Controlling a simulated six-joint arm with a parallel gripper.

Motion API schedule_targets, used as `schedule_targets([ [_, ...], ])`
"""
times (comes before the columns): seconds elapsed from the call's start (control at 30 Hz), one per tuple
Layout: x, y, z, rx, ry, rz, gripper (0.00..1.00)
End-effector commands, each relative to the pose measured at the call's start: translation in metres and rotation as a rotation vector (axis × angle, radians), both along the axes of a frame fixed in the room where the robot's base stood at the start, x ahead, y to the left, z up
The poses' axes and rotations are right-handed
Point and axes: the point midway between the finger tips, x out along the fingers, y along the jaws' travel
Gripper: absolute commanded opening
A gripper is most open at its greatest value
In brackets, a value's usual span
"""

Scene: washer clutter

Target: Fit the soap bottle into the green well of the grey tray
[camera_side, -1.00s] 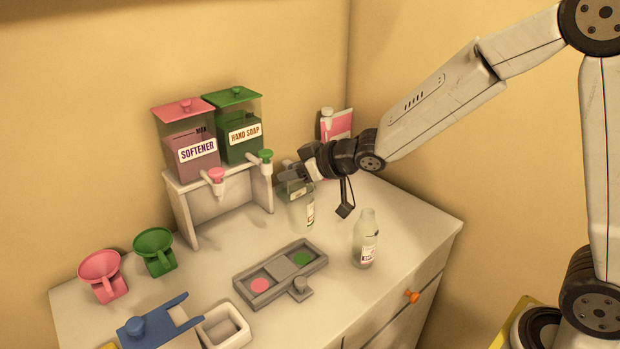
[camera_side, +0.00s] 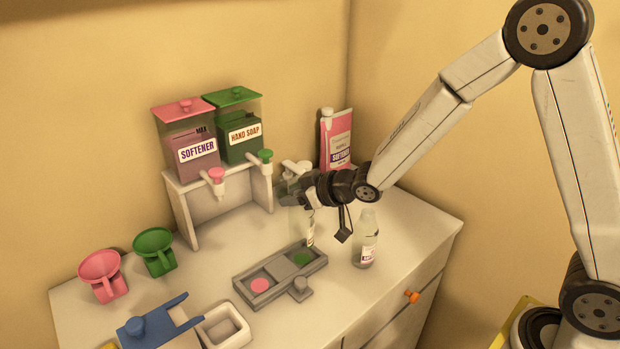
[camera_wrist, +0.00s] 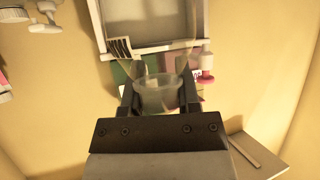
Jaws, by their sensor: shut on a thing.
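The soap bottle (camera_side: 310,230) is clear with a pale label. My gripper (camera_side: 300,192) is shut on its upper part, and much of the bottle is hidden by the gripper. The bottle looks about upright, with its lower end near the back edge of the grey tray (camera_side: 245,293). I cannot tell whether it touches the tray. The green well (camera_side: 302,259) shows just in front and looks empty. The pink well (camera_side: 260,285) is to its left and empty. In the wrist view the bottle (camera_wrist: 158,92) sits between both fingers.
A second clear bottle (camera_side: 366,240) with a purple-marked label stands right of the tray, close to my gripper. The dispenser stand (camera_side: 186,215) is behind left. Pink (camera_side: 100,265) and green (camera_side: 154,240) funnels, a blue holder (camera_side: 140,328) and a white box (camera_side: 225,325) lie left.

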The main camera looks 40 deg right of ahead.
Motion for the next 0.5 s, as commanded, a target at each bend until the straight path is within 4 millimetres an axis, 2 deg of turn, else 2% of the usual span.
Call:
schedule_targets([
  [0.17,0.0,0.0,-0.003,0.0,0.0,0.0,0.0],
  [0.5,0.0,0.0,-0.031,-0.001,0.002,0.0,0.0],
])
